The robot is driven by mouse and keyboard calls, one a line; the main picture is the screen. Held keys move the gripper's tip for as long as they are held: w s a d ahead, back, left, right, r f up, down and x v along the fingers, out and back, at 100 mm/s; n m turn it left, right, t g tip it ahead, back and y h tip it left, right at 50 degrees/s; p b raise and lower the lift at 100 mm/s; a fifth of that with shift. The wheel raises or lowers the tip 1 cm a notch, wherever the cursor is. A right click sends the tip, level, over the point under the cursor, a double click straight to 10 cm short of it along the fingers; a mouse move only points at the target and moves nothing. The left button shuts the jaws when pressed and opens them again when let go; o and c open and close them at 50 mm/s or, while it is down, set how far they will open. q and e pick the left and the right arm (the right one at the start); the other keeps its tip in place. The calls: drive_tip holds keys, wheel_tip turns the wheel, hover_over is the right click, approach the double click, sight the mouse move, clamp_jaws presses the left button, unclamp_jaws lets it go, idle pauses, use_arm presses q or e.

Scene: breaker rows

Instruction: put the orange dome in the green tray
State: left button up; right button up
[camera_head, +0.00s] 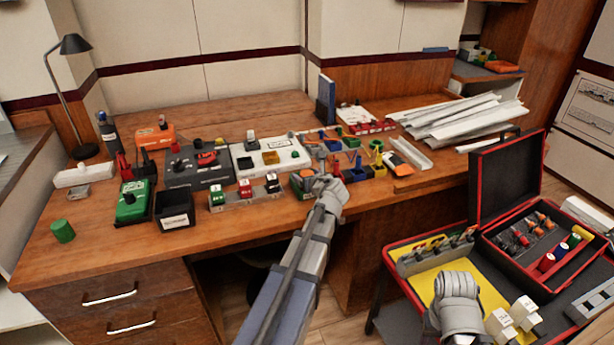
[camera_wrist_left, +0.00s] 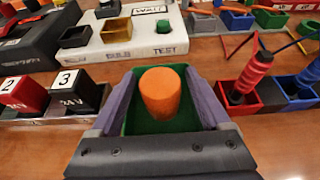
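The orange dome (camera_wrist_left: 161,92) stands upright inside the green tray (camera_wrist_left: 192,118) in the left wrist view, with green floor and walls visible around it. In the head view the green tray (camera_head: 297,188) is small and partly hidden by my left gripper (camera_head: 314,178). The fingers of my left gripper are spread wide, one on each side of the dome, with a gap between each finger and the dome. My right gripper (camera_head: 458,292) is over the yellow area at the lower right; its fingertips are hidden.
Numbered 24V blocks on a rail (camera_head: 245,194) stand just left of the tray. A white test panel (camera_head: 270,156) is behind it. Blue and red bins with tools stand close on the right. A green cylinder (camera_head: 63,231) is at the far left. The desk's front strip is bare.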

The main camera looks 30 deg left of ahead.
use_arm(q)
drive_tip(key=shift+o, duration=0.4)
drive_tip(key=shift+r, duration=0.1)
drive_tip(key=shift+s+d+r+p, duration=0.15)
drive_tip(key=shift+r+p, duration=0.05)
drive_tip(key=shift+p, duration=0.15)
drive_tip(key=p+v, duration=0.4)
drive_tip(key=v, duration=0.7)
drive_tip(key=shift+s+d, duration=0.15)
drive_tip(key=shift+s, duration=0.05)
drive_tip(key=shift+r, duration=0.1)
